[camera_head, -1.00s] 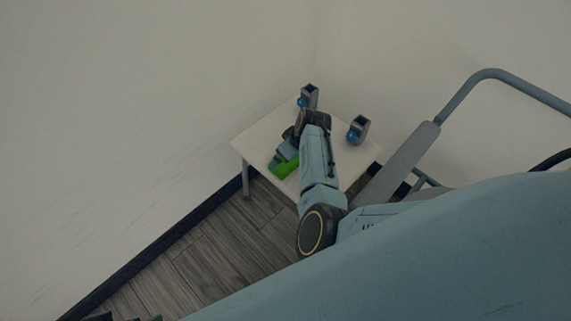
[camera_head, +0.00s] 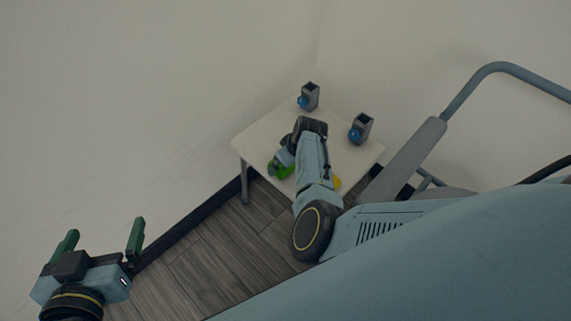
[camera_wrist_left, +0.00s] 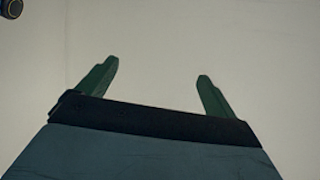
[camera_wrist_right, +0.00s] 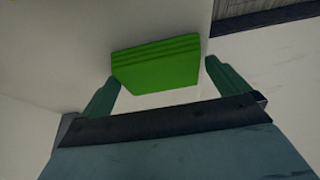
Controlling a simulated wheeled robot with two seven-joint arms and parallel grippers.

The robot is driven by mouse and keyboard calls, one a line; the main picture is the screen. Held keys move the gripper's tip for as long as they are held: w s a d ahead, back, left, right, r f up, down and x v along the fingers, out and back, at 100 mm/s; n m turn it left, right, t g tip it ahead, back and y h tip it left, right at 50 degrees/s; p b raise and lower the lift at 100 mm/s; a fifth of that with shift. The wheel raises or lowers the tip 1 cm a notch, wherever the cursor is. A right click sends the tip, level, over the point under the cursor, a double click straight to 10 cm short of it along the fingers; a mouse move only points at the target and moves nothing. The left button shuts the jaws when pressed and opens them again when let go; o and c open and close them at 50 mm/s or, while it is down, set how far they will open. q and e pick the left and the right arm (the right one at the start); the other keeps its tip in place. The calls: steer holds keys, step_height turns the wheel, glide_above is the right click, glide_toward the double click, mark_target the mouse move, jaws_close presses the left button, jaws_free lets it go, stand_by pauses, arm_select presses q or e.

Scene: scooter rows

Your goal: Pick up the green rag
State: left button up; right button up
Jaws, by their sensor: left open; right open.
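The green rag (camera_head: 275,170) lies on the small pale table (camera_head: 262,142), near its front left edge, partly hidden by my right gripper. In the right wrist view the rag (camera_wrist_right: 155,66) is a bright green folded block. It shows between and slightly beyond the fingertips of my right gripper (camera_wrist_right: 162,75), which is open with one finger at each side. I cannot tell if the fingers touch it. My left gripper (camera_head: 105,230) is open and empty at the lower left, far from the table, facing bare wall in the left wrist view (camera_wrist_left: 155,72).
Two grey holders with blue round parts stand on the table, one at the back corner (camera_head: 311,97) and one at the right (camera_head: 363,127). Walls close in behind the table; wooden floor (camera_head: 225,235) is clear in front.

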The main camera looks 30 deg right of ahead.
steer(key=shift+f, duration=0.15)
arm_select(q)
steer(key=shift+w+d+r+t, duration=0.15)
steer(key=shift+r+t, duration=0.15)
steer(key=shift+r, duration=0.15)
arm_select(e)
steer(key=c, duration=0.7)
steer(key=shift+r, duration=0.25)
step_height(320, 180, up, 3)
steer(key=shift+f+p, duration=0.15)
steer(key=shift+p, duration=0.85)
step_height(320, 180, up, 5)
steer(key=p, duration=0.3)
steer(key=shift+r, duration=0.45)
arm_select(q)
steer(key=s+a+f+g+y, duration=0.1)
steer(key=s+a+f+g, duration=0.2)
steer(key=s+f+g, duration=0.2)
steer(key=s+a+f+g+y, duration=0.2)
steer(key=s+a+f+g, duration=0.2)
steer(key=f, duration=0.5)
steer(key=shift+s+f+n+g+y+p, duration=0.3)
steer(key=shift+s+f+g+p, duration=0.1)
steer(key=shift+s+g, duration=0.75)
arm_select(e)
steer(key=shift+r, duration=0.45)
